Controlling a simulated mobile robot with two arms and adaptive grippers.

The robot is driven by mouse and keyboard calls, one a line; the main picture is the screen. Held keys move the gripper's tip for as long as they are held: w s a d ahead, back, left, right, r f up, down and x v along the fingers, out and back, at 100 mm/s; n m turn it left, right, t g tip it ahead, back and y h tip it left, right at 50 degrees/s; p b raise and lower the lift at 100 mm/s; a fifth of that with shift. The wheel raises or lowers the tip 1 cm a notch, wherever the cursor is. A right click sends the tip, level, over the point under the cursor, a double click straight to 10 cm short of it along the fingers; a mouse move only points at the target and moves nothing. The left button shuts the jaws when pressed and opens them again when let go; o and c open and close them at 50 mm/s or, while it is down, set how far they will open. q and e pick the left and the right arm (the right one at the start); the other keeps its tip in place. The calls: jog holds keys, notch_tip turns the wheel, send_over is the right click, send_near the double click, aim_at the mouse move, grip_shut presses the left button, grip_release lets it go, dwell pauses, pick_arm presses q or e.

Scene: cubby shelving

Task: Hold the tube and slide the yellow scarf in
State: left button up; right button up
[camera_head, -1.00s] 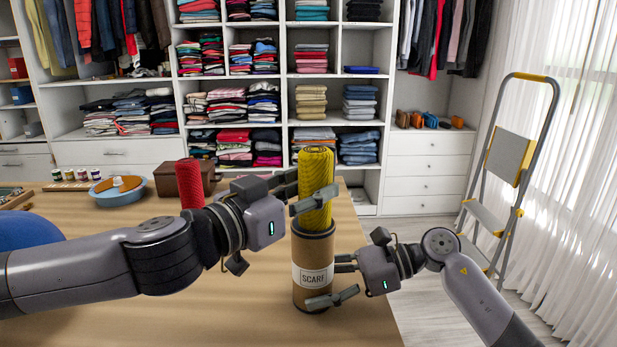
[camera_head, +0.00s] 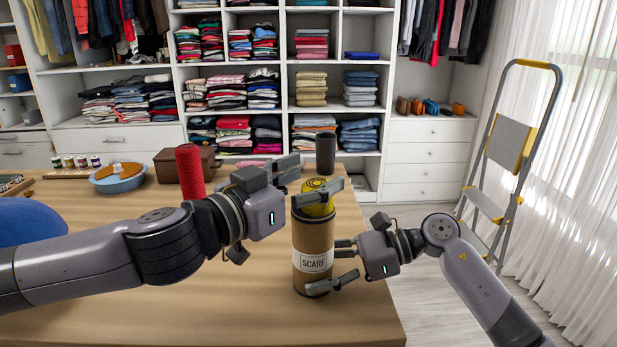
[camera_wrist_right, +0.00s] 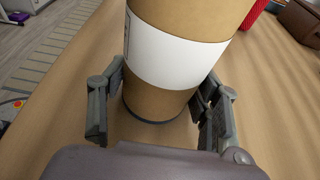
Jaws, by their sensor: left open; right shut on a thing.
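The cardboard tube (camera_head: 313,240) with a white SCARF label stands upright on the table near its right side. The rolled yellow scarf (camera_head: 318,209) is mostly inside the tube; only its top end shows above the rim. My left gripper (camera_head: 305,182) is open at the top of the scarf, its fingers just above the tube mouth. My right gripper (camera_head: 326,267) is shut on the tube's lower part from the right. The right wrist view shows its fingers (camera_wrist_right: 155,112) on both sides of the tube (camera_wrist_right: 185,18), below the label.
A red roll (camera_head: 190,172) stands left of the left gripper, near a brown box (camera_head: 168,168). A dark cylinder (camera_head: 326,153) stands behind the tube. A blue bowl (camera_head: 118,181) and a blue round thing (camera_head: 28,222) are at left.

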pick_arm(q)
jog(key=v, duration=1.2)
jog(key=shift+r, duration=0.1)
dwell(0.8)
pick_arm(e)
jog(key=o, duration=0.9)
jog(key=shift+o, duration=0.2)
